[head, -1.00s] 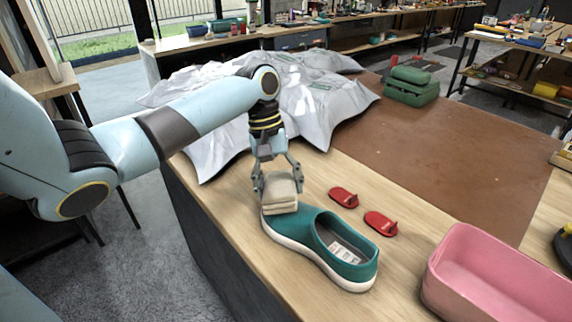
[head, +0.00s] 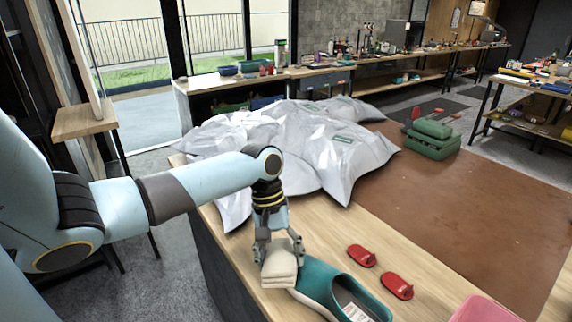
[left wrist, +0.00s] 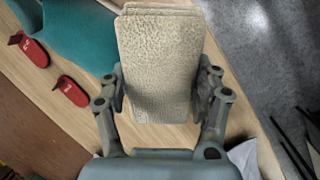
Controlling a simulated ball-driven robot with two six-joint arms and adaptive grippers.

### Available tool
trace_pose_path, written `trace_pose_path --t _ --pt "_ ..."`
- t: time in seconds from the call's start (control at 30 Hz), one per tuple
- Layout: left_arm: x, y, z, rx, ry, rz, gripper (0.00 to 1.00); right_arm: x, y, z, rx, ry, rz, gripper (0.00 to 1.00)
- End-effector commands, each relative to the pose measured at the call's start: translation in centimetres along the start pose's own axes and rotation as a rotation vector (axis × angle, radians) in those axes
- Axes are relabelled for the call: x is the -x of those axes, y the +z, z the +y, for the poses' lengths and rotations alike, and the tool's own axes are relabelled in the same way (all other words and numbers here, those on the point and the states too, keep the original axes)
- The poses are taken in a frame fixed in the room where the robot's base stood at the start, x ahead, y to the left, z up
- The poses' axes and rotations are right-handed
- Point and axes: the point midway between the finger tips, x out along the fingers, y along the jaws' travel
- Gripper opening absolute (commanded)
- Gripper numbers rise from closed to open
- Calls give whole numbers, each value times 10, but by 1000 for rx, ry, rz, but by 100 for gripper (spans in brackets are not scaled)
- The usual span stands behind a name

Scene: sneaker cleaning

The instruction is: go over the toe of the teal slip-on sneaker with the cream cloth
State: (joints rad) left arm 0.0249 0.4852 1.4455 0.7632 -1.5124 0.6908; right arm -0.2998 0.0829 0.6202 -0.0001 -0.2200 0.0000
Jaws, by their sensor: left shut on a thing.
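The teal slip-on sneaker (head: 322,284) lies on the wooden bench, its opening toward the lower right and its heel cut off by the bottom edge. Part of it shows at the upper left of the left wrist view (left wrist: 85,32). My left gripper (head: 279,252) is shut on the folded cream cloth (head: 280,268), which hangs upright between the fingers. The cloth is at the toe end, overlapping its left edge in the head view and hiding part of the toe. I cannot tell whether it touches the sneaker. The cloth fills the middle of the left wrist view (left wrist: 160,65).
Two small red pieces (head: 361,256) (head: 397,286) lie right of the sneaker. A pink tub (head: 485,310) shows at the lower right. Crumpled silver-white sheeting (head: 300,150) lies behind the gripper. A green case (head: 432,147) stands farther back on the brown surface.

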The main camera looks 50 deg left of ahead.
Motion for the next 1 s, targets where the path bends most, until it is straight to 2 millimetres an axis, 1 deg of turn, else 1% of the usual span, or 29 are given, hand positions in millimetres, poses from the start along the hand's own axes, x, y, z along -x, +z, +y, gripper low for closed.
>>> trace_pose_path --t 0.07,0.17,0.5,0.77,1.0 --pt "0 1 0 1 -1 -3 38 4 0 0 0 0 0 40" --pt "-1 -1 2 1 0 -2 38 2 0 0 0 0 0 40" --pt "-1 -24 24 1 1 -1 38 -6 1 -1 0 -1 -1 40" --pt "0 -31 31 0 1 -1 38 -9 1 -5 -2 -5 -1 40" --pt "-1 -47 47 1 2 -1 38 -18 3 -6 -2 -6 -1 40"
